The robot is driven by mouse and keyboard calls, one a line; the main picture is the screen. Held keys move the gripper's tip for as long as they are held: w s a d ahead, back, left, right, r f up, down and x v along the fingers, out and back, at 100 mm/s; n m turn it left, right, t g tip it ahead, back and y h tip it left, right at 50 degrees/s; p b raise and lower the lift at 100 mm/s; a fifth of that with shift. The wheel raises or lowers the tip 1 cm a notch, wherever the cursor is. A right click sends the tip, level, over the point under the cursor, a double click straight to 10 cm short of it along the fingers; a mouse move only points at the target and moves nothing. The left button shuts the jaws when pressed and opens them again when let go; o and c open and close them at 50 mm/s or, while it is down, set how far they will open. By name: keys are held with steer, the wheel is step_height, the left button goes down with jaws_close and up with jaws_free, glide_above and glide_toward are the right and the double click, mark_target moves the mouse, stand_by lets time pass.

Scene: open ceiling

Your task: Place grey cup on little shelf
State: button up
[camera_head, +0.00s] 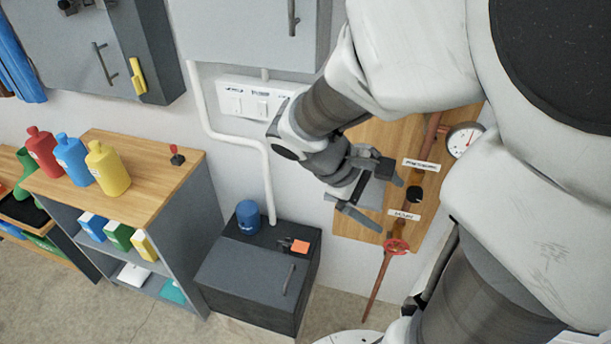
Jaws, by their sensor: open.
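I cannot make out a grey cup in this view. A dark blue cup-like container (248,217) stands upright on the dark cabinet (243,268). A low shelf unit (185,215) with a wooden top stands at the left; I cannot tell whether it is the little shelf. My gripper (387,205) is open, in front of the wooden wall panel, up and right of the cabinet. A flat grey patch shows between its fingers; I cannot tell what it is, and I see nothing gripped.
Red (42,152), blue (72,160) and yellow (107,169) bottles stand on the shelf unit's top. An orange item (300,246) lies on the cabinet. A red valve (396,246), copper pipe and gauge (463,140) are near my gripper. Floor is clear in front.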

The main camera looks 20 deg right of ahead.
steer(key=s+a+r+m+t+y, duration=0.3)
steer(key=a+r+m+t+y, duration=0.2)
steer(key=a, duration=0.8)
step_height(320, 180, up, 3)
steer(key=t+y, duration=0.1)
steer(key=y, duration=0.2)
steer(key=shift+a+r+m+t, duration=0.2)
steer(key=shift+m+t, duration=0.2)
